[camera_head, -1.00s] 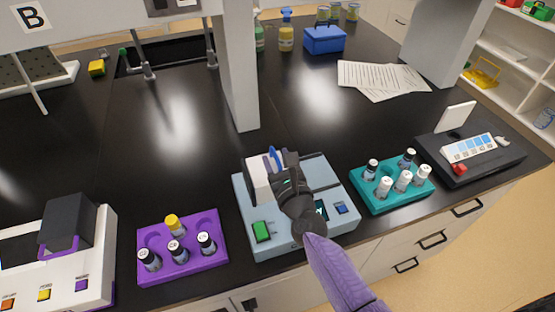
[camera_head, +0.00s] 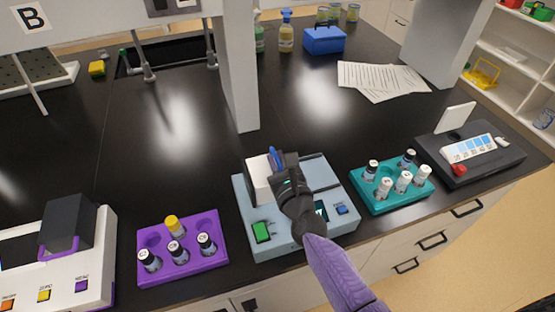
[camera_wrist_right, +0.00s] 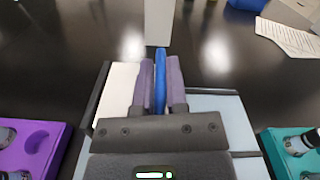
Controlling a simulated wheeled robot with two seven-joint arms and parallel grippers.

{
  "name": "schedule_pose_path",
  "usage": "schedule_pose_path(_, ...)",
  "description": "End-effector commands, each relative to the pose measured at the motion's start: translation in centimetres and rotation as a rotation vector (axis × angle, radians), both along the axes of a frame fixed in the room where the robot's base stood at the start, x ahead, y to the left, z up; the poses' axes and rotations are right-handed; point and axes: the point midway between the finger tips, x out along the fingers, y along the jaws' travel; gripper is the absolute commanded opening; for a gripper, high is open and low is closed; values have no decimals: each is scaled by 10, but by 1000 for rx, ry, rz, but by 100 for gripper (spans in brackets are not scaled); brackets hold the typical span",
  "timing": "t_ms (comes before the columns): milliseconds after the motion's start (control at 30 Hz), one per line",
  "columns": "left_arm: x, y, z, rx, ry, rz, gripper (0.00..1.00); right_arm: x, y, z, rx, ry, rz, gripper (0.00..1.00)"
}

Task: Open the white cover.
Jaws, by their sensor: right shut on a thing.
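The white cover (camera_head: 257,178) is on the left rear part of a light-blue device (camera_head: 290,238), partly hidden by my right gripper. My right gripper (camera_head: 277,160) is shut on the cover's blue handle (camera_head: 274,157). In the right wrist view the same handle (camera_wrist_right: 160,72) is between the two purple-grey fingers, and part of the white cover (camera_wrist_right: 120,84) shows to their left. How far the cover is tilted I cannot tell. My left gripper is not in view.
A purple rack (camera_head: 182,268) with several vials stands left of the device. A teal rack (camera_head: 385,203) with vials stands to the right, near a black instrument (camera_head: 470,165). A white post (camera_head: 238,85) rises behind the device. Dark bench is free behind.

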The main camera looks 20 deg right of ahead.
Motion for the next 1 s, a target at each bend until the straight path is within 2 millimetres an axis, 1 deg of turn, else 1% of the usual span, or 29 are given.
schedule_pose_path(267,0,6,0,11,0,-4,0,0,0,0,-2,0,1,0)
schedule_pose_path(867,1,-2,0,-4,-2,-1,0,0,0,0,-2,1,1,0)
schedule_pose_path(967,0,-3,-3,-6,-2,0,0,0,-9,-2,-4,1,-1,0)
schedule_pose_path(1000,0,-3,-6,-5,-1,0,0,1,-17,-3,-6,0,-2,0)
